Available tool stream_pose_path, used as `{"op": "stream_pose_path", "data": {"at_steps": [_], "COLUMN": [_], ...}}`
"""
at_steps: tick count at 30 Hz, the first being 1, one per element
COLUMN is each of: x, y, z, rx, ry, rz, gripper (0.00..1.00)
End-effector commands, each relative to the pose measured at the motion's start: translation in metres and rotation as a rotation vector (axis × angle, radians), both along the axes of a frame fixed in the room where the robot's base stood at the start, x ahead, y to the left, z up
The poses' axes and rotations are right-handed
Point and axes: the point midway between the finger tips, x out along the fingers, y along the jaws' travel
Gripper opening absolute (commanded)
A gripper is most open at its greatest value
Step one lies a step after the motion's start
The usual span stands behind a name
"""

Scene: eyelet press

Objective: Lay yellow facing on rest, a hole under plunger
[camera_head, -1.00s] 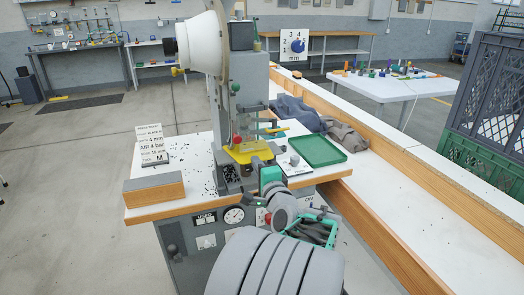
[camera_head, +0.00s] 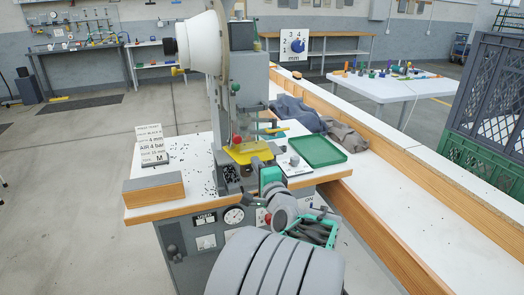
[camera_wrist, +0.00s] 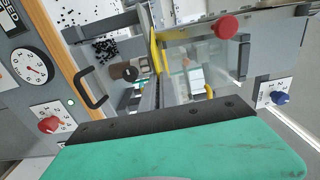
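The yellow facing (camera_head: 250,153) is at the front of the grey eyelet press (camera_head: 243,90), at about the height of its working point. In the wrist view the facing (camera_wrist: 156,48) shows nearly edge-on, as a thin yellow strip beyond my fingers. My gripper (camera_wrist: 151,92) appears shut on its near edge; its teal body (camera_head: 270,178) is just in front of the press. The rest is mostly hidden under the facing. I cannot make out the holes or how they line up with the plunger, nor whether the facing touches the rest.
Black eyelets (camera_wrist: 105,48) lie in a bin and scattered on the white table. A wooden block (camera_head: 154,189) and a sign (camera_head: 150,145) stand left. A green tray (camera_head: 317,150) lies right. A clear guard with a red knob (camera_wrist: 227,27) is close to the facing.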

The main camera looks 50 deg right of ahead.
Motion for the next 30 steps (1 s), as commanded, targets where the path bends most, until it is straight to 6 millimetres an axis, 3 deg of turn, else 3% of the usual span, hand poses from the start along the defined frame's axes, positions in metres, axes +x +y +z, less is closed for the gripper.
{"op": "stream_pose_path", "data": {"at_steps": [10, 18, 30], "x": [0.000, -0.001, -0.025], "y": [0.000, 0.000, 0.013], "z": [0.000, 0.000, 0.000], "rx": [0.000, 0.000, -0.001], "ry": [0.000, 0.000, 0.000], "rz": [0.000, -0.001, -0.003], "gripper": [0.28, 0.28, 0.28]}}
